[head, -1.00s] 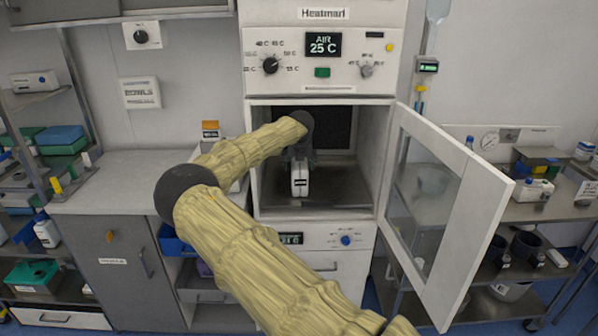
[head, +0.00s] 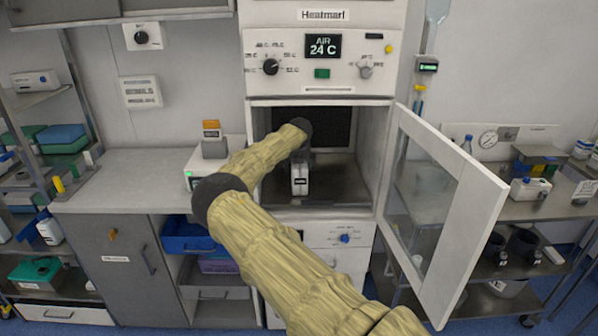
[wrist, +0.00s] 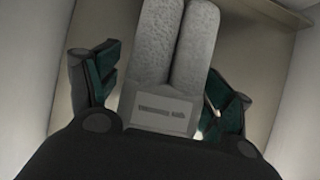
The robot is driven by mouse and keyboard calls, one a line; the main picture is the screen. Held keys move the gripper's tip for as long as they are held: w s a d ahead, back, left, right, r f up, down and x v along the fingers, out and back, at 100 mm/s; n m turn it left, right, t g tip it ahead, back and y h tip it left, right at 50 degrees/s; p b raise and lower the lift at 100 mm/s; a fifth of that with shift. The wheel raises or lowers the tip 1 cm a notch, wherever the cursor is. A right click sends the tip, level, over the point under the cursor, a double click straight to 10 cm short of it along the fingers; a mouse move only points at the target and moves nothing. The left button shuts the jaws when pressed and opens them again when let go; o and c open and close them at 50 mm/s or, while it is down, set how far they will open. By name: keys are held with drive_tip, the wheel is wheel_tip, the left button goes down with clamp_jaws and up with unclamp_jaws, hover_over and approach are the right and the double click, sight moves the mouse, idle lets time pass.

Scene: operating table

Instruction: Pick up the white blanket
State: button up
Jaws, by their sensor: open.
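The white blanket (wrist: 168,60) fills the middle of the wrist view as two pale, rough-textured rolls side by side, with a printed label at the near end. In the head view the white blanket (head: 300,178) is a small white shape inside the open warming cabinet (head: 386,160), partly hidden by my arm. My gripper (wrist: 158,88) is open, with one dark green finger on each side of the blanket. Gaps show between the fingers and the rolls. In the head view my gripper is mostly hidden behind my arm.
The cabinet door (head: 440,215) stands open to the right. The cabinet walls are close around my wrist. A counter (head: 125,185) with a small white device (head: 203,178) is on the left. A steel cart (head: 535,210) with several items stands on the right.

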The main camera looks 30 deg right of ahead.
drive_tip(key=shift+f, duration=0.15)
idle(0.4)
drive_tip(key=shift+c, duration=0.7)
drive_tip(key=c, duration=0.9)
